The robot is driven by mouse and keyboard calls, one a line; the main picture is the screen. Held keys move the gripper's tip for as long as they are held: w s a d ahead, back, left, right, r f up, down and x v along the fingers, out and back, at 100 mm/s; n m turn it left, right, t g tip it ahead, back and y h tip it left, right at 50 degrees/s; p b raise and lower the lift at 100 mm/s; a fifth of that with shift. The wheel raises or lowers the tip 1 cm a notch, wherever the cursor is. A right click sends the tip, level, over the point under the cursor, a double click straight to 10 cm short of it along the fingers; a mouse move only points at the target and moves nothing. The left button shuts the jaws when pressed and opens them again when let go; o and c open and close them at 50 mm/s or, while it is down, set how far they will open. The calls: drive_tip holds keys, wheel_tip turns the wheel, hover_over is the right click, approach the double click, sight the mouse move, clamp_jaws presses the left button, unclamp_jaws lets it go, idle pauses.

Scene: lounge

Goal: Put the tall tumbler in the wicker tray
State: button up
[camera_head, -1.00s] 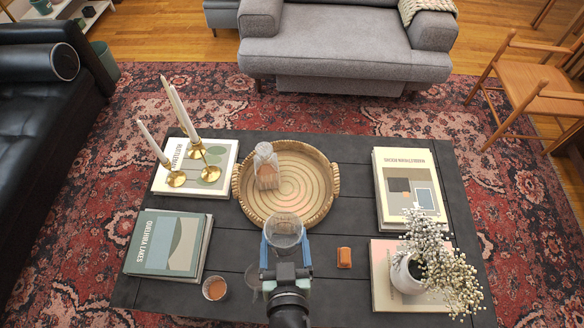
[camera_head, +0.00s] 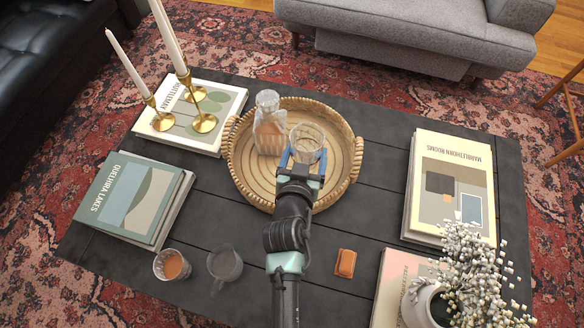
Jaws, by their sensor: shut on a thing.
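My gripper (camera_head: 304,160) is shut on a clear, empty glass, the tall tumbler (camera_head: 307,138). The tumbler is upright, seen steeply from above, and overlaps the right half of the wicker tray (camera_head: 241,176) in the head view. I cannot tell whether its base touches the tray floor; my gripper and wrist hide part of it. The tray is round, with a woven rim and a handle on each side. A glass decanter (camera_head: 268,125) with amber liquid stands in its left half, to the left of the tumbler with a small gap.
Brass candlesticks (camera_head: 203,122) with tall candles stand on a book at the back left. A short glass of amber drink (camera_head: 172,265) and a clear glass jug (camera_head: 225,265) stand at the front left.

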drive_tip(key=w+f+b, duration=0.2)
drive_tip(key=f, duration=0.1)
drive_tip(key=shift+w+d, duration=0.2)
drive_tip(key=shift+w, duration=0.05)
wheel_tip(320, 180, down, 10)
drive_tip(key=b, duration=0.6)
drive_tip(key=shift+w+f, duration=0.15)
drive_tip(key=shift+f+b, duration=0.3)
drive_tip(key=shift+b, duration=0.2)
drive_tip(key=shift+f, duration=0.2)
